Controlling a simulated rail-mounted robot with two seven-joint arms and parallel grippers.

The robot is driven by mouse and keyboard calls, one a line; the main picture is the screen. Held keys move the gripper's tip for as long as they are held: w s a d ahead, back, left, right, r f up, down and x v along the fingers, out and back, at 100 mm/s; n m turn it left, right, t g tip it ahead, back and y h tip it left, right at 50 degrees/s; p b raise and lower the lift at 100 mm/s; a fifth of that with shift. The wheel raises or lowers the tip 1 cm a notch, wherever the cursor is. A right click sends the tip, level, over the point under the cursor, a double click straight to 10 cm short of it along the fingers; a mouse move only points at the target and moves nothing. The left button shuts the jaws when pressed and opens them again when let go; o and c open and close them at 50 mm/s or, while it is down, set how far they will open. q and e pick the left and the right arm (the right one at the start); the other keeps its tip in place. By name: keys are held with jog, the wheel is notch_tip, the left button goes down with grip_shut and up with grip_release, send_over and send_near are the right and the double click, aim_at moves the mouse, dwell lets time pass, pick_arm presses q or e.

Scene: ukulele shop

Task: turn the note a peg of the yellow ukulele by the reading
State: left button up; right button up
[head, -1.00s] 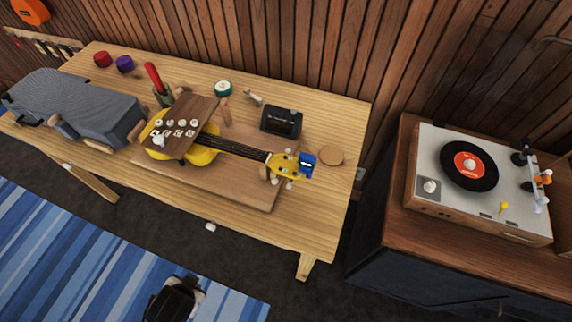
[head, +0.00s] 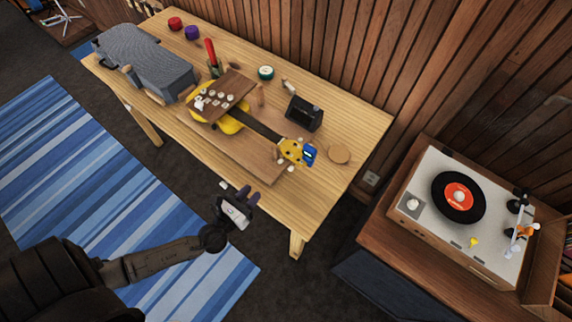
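The yellow ukulele (head: 230,125) lies on a wooden board on the workbench, its neck pointing right and toward me. Its yellow headstock (head: 291,150) has small pale pegs at its edges; their letters are too small to read. A blue clip-on piece (head: 309,155) sits at the headstock's end. A dark box with a screen (head: 304,113) stands behind the neck; no reading is legible. My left gripper (head: 247,193) is in front of the bench's near edge, apart from the ukulele and empty, with its two dark fingers spread. My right gripper is out of view.
A small brown board (head: 222,93) with several white knobs covers part of the ukulele body. A grey cloth-covered form (head: 148,62) lies at the bench's left. A round wooden disc (head: 340,153) lies right of the headstock. A record player (head: 468,215) stands on a cabinet at right.

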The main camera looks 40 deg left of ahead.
aim_at(279, 163)
pick_arm(q)
jog(key=shift+m, duration=0.6)
jog(key=w+p, duration=0.1)
jog(key=w, duration=1.2)
jog(key=shift+w+a, duration=0.15)
jog(key=shift+w, duration=0.25)
grip_shut()
